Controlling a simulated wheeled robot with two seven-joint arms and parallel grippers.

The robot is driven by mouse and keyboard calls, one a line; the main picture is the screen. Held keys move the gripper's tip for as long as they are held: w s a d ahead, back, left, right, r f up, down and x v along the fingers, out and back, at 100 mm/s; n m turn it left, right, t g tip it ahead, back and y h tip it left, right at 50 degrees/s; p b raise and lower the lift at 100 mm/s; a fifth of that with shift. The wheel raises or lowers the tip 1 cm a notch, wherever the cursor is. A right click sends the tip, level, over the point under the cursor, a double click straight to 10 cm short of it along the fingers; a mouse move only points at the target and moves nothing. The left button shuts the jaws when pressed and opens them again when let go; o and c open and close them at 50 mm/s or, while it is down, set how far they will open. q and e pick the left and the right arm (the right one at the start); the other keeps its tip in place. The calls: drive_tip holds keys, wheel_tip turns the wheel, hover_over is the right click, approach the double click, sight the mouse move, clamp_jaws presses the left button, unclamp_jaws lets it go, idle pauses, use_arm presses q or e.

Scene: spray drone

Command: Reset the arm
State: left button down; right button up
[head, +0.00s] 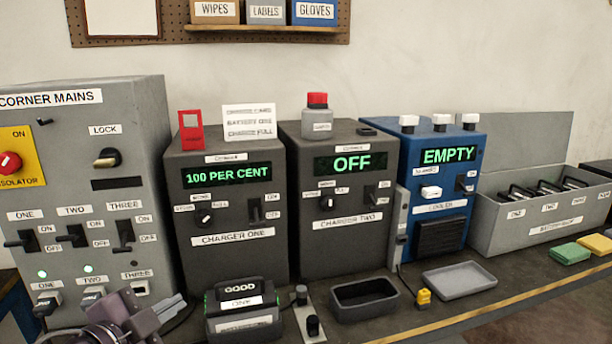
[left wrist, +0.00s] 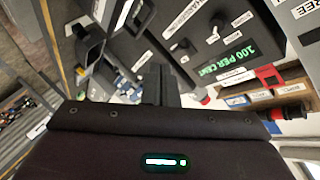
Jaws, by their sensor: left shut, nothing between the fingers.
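My left gripper (head: 168,304) is at the lower left of the head view, in front of the corner mains panel (head: 95,185) and left of the battery dock. Its fingers are shut with nothing between them. In the left wrist view the dark gripper body fills the bottom, and the shut fingers (left wrist: 160,88) point up the picture. Charger one (head: 228,215) reads 100 PER CENT. A battery labelled ONE (head: 240,296) sits upright in the dock, with GOOD showing on it. My right gripper is not in view.
Charger two (head: 345,205) reads OFF. The blue cooler (head: 437,190) reads EMPTY. A dark tray (head: 365,299) and a grey tray (head: 463,280) lie empty on the bench. A grey battery box (head: 540,212) stands at the right, with yellow and green pads before it.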

use_arm(q)
drive_tip(key=s+a+f+n+g+y, duration=0.1)
drive_tip(key=s+f+n+g+y, duration=0.3)
drive_tip(key=f, duration=0.6)
drive_tip(key=s+a+f+n+g+y, duration=0.1)
drive_tip(key=s+f+n+g, duration=0.1)
drive_tip(key=s+f+n, duration=0.5)
drive_tip(key=s+d+f+g, duration=0.4)
drive_tip(key=f, duration=0.4)
drive_tip(key=s+f+g+p, duration=0.2)
drive_tip(key=s+f+p, duration=0.1)
drive_tip(key=f, duration=2.4)
drive_tip(key=s+a+f+p, duration=0.1)
drive_tip(key=s+a+f, duration=0.1)
drive_tip(key=s+f, duration=0.6)
drive_tip(key=s+a+f+g+p, duration=0.1)
drive_tip(key=s+f, duration=0.7)
drive_tip(key=s, duration=0.3)
drive_tip(key=shift+s+a+f, duration=0.15)
drive_tip(key=shift+s+a, duration=0.15)
drive_tip(key=shift+a, duration=0.1)
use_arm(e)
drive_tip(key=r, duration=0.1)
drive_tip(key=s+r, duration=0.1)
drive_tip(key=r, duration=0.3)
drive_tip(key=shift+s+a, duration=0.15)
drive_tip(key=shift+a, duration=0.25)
